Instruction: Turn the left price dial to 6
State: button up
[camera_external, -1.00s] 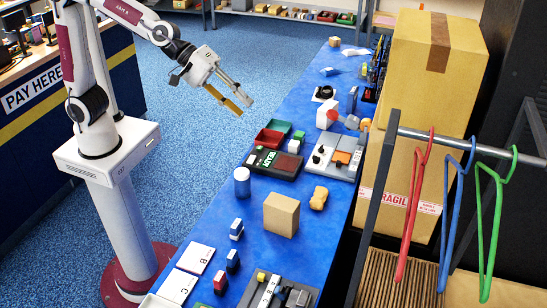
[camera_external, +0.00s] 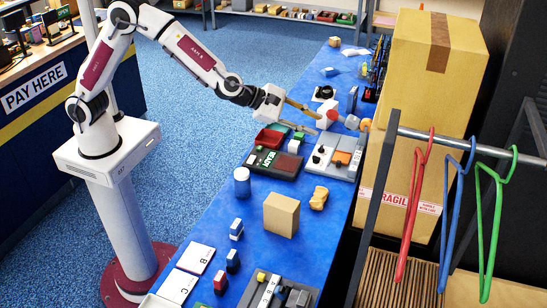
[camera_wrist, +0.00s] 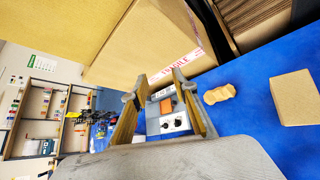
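A light grey panel (camera_external: 337,172) lies on the blue table, with an orange block (camera_external: 342,157) and small black dials (camera_external: 318,155) on it. In the wrist view the panel (camera_wrist: 152,111) appears between my fingers, with two black round dials (camera_wrist: 172,124) side by side near its lower edge. Their numbers and pointer settings are too small to read. My gripper (camera_external: 314,124) is open and empty, in the air near the panel, above the red and green tray area. In the wrist view its two fingers (camera_wrist: 160,88) stand wide apart, touching nothing visible.
A dark box marked READY (camera_external: 285,166) and a red tray (camera_external: 268,138) lie left of the panel. A red-and-white object (camera_external: 327,116) stands close behind the gripper. A tan carton (camera_external: 281,214) and a tan bone-shaped piece (camera_external: 319,198) lie nearer. Large cartons (camera_external: 430,70) stand at right.

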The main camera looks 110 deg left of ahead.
jog(key=a+f+n+g+y, duration=0.2)
jog(key=a+f+n+y, duration=0.2)
jog(key=a+f+n, duration=0.7)
jog(key=n+g+y, duration=0.3)
jog(key=n+g, duration=0.1)
jog(key=n, duration=0.1)
send_near(318, 154)
jog(key=r, duration=0.1)
jog(key=w+a+r, duration=0.1)
jog(key=shift+w+a+r, duration=0.15)
jog(key=shift+r, duration=0.25)
jog(key=shift+s+a+f+n, duration=0.25)
jog(key=shift+s+f+n, duration=0.15)
jog(key=shift+n, duration=0.1)
jog(key=shift+w+a, duration=0.1)
jog(key=shift+w, duration=0.05)
jog(key=shift+x, duration=3.75)
jog(key=shift+a+r, duration=0.1)
jog(key=shift+r, duration=0.05)
